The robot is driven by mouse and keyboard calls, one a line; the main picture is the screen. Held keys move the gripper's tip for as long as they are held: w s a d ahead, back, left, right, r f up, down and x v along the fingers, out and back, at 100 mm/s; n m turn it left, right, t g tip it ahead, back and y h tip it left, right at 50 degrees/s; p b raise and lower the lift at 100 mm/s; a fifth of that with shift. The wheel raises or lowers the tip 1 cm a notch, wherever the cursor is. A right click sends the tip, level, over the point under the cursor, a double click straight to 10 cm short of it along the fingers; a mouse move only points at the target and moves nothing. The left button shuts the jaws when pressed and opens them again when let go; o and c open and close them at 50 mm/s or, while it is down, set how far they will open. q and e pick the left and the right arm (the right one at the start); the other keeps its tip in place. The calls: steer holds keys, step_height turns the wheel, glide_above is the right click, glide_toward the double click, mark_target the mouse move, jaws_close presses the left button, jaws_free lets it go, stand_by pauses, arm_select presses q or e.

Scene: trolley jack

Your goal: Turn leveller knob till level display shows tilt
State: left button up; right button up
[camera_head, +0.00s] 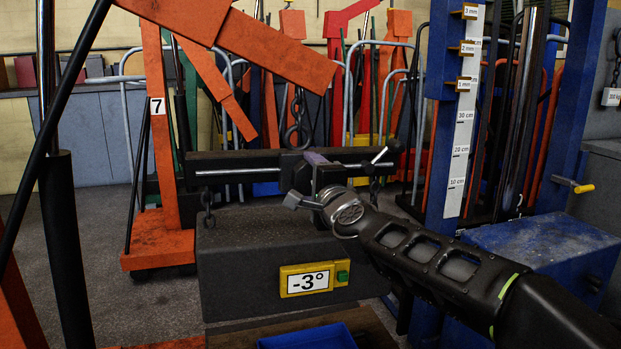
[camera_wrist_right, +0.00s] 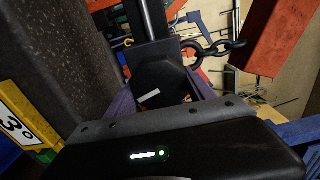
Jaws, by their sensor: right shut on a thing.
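The level display (camera_head: 307,280) is a yellow-framed panel reading -3° with a green button, on the front of a dark grey block. Part of it also shows at the left of the wrist view (camera_wrist_right: 18,128). The black leveller bar (camera_head: 240,160) with its threaded rod runs above the block. The leveller knob (camera_wrist_right: 162,86) is black and many-sided with a white mark. My right gripper (camera_head: 314,170) is at the middle of the bar, its purple fingers shut around the knob. In the head view the gripper hides most of the knob. My left gripper is out of view.
The dark grey block (camera_head: 225,270) hangs by a chain (camera_head: 208,210) under the bar. A blue post with a height scale (camera_head: 462,130) stands to the right. An orange crane arm (camera_head: 235,45) crosses above, and an orange stand marked 7 (camera_head: 158,200) is at left.

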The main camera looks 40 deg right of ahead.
steer(key=o, duration=1.1)
steer(key=shift+s+d, duration=0.15)
steer(key=shift+d, duration=0.3)
steer(key=shift+o, duration=1.3)
steer(key=shift+a, duration=0.2)
steer(key=shift+a, duration=0.1)
steer(key=p+v, duration=0.2)
steer(key=v, duration=0.5)
steer(key=shift+s, duration=0.3)
